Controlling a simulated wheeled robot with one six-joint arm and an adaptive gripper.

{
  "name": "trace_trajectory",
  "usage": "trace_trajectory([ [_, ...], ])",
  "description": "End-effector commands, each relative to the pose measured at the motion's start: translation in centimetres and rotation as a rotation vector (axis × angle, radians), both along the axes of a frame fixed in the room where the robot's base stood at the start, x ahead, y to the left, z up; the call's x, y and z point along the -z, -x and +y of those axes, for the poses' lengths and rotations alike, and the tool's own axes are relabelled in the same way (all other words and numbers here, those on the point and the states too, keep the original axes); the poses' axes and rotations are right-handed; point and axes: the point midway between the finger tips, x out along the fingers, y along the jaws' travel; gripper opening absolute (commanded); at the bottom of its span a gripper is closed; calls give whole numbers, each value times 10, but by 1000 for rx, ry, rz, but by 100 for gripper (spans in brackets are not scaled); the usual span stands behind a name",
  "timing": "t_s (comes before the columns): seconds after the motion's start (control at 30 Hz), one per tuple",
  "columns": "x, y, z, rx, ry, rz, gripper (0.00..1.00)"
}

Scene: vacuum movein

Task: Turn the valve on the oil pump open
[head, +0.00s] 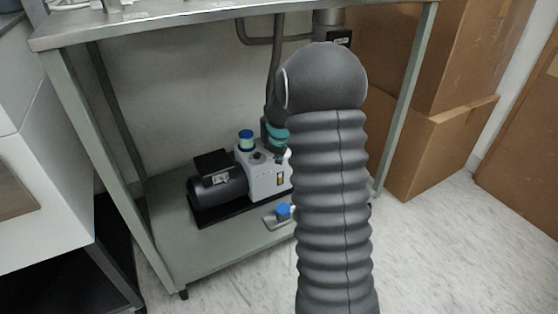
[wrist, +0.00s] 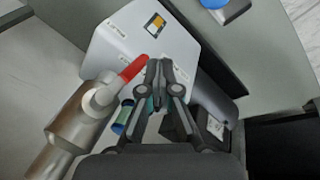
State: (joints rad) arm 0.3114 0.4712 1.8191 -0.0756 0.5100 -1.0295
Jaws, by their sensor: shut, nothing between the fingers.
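The oil pump (head: 262,182) stands on the lower shelf in the head view, with a pale body and a black motor (head: 220,188) at its left. In the wrist view its pale body (wrist: 120,42) lies beyond my fingertips. A metal pipe fitting (wrist: 78,120) with a red valve handle (wrist: 131,68) stands at the left of the wrist view. My gripper (wrist: 161,72) is shut and empty. Its fingertips appear just right of the red handle's end; I cannot tell if they touch. My arm hides the right part of the pump and the handle in the head view.
The metal table top (head: 200,25) and its legs frame the lower shelf (head: 200,255). A blue-topped item (head: 284,210) sits at the shelf's front, also in the wrist view (wrist: 214,3). Cardboard boxes (head: 430,145) stand at the right. The floor (head: 450,260) at front right is clear.

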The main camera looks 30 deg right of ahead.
Motion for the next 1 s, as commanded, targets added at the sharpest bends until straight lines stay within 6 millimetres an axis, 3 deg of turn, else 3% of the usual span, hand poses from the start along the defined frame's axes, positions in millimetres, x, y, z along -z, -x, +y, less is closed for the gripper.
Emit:
trace_trajectory([
  [0.2, 1, -10, -7, -1, 0, 0, 0],
  [1.0, 6, -18, -19, 2, 1, 0, 0],
])
